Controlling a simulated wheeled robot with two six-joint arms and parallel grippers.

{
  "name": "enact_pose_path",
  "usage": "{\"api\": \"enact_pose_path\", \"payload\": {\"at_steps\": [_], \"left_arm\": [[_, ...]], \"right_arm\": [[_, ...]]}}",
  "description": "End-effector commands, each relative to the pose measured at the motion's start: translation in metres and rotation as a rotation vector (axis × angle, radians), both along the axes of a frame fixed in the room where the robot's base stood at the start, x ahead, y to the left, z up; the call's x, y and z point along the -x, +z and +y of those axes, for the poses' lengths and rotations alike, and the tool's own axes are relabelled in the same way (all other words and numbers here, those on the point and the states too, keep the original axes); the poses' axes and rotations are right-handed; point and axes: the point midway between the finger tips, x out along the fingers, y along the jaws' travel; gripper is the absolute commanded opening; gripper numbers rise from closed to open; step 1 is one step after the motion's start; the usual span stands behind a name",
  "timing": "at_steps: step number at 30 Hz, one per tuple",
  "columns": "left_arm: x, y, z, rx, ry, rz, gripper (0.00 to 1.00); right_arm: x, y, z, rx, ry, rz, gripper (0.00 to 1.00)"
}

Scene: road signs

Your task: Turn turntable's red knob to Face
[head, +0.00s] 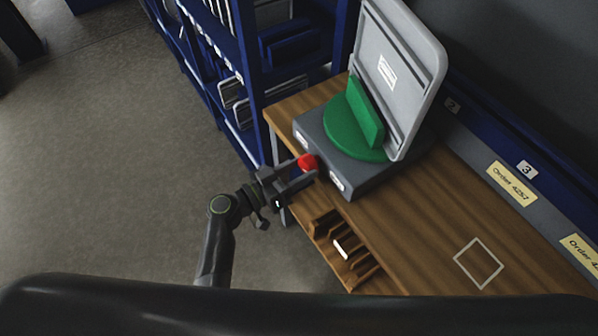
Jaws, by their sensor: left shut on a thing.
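The turntable is a grey box (365,178) with a round green disc (338,133) on top, at the far left end of the wooden bench. A green upright block (364,110) stands on the disc, with a grey sign plate (405,60) leaning upright against it. The red knob (307,161) is on the front face of the box, between two small white labels (337,182). Their text is too small to read. My left gripper (300,171) is at the knob from the front and is shut on it. My right gripper is not in view.
A wooden slotted rack (345,250) sits at the bench's front edge, close to the right of my left gripper. A blue shelf (248,60) with grey plates stands behind left. The bench top (430,225) is clear around a white square outline (478,263).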

Motion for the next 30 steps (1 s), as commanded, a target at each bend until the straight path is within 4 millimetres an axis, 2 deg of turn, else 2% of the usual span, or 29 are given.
{"api": "enact_pose_path", "payload": {"at_steps": [3, 12, 30], "left_arm": [[0.0, -0.003, 0.0, 0.064, 0.001, 0.088, 0.25], [0.0, -0.001, 0.0, 0.233, 0.0, 0.319, 0.25], [0.0, 0.0, 0.0, 0.568, 0.0, 0.782, 0.25]], "right_arm": [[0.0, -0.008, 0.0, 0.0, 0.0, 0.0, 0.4], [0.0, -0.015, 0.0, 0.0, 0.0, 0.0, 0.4], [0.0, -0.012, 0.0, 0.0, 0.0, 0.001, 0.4]]}}
